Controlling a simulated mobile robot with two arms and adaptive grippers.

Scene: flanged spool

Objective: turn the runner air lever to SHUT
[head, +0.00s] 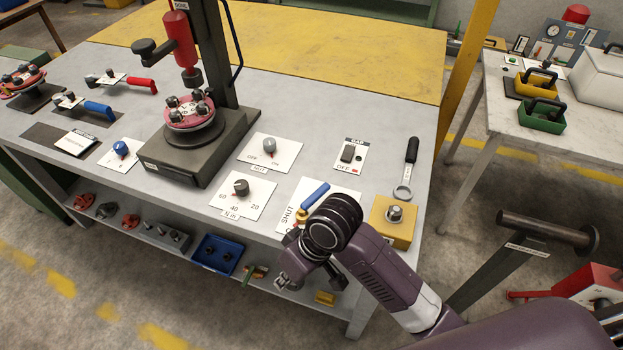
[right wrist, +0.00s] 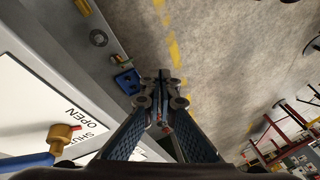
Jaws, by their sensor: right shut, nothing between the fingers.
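The runner air lever has a blue handle (head: 314,194) on a white plate (head: 338,191) near the bench's front edge. The words OPEN and SHUT are printed beside the pivot; the handle points away from both words there. My right gripper (head: 283,281) is shut and empty, beside the lever and out past the bench front; its fingers (right wrist: 162,110) are together, not touching the lever.
A yellow block with a bolt (head: 394,214) and a wrench (head: 407,168) lie right of the plate. A dial plate (head: 243,195) sits to its left. The lower shelf holds a blue tray (head: 218,252). Open floor lies in front.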

